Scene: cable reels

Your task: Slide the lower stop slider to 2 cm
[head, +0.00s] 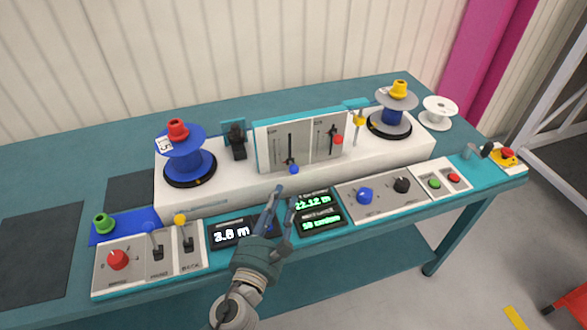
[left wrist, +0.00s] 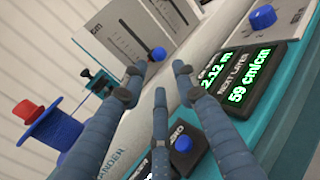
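A blue slider knob (head: 294,169) sits at the bottom of a vertical slot on the left half of the grey slider panel (head: 270,145). It also shows in the left wrist view as a blue knob (left wrist: 158,54), beyond and between my fingertips. A red slider knob (head: 338,140) sits in the slot on the right half. The panel's scale labels are too small to read. My left gripper (head: 285,197) is open and empty, in front of and below the blue knob, apart from it. Its fingers (left wrist: 158,80) spread apart in the left wrist view. My right gripper is not in view.
Below the gripper are lit displays (head: 318,212) and a small blue button (left wrist: 183,144). A blue reel (head: 187,160) stands left of the panel and a grey reel (head: 391,118) right of it. Levers (head: 183,240) stand at the front left.

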